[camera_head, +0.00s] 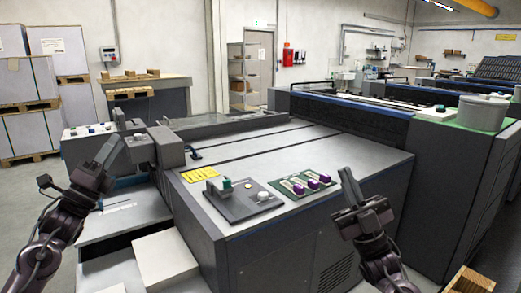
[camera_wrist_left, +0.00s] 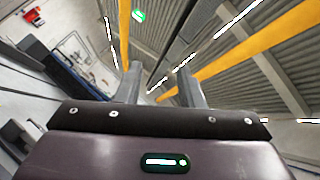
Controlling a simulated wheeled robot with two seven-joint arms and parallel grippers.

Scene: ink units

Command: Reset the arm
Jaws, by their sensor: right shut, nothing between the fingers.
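My left gripper (camera_head: 110,147) is raised at the left, pointing up, in front of the grey machine's left part. In the left wrist view its two fingers (camera_wrist_left: 159,70) stand apart with nothing between them. My right gripper (camera_head: 347,178) is shut and empty, pointing up at the front right of the grey machine (camera_head: 290,150). In this view it overlaps the machine's top edge; I cannot tell the exact gap. Both arms are bent upward.
A white block (camera_head: 165,257) sits low between the arms. A wooden box (camera_head: 468,279) stands at the lower right. Stacked pallets (camera_head: 25,80) stand far left.

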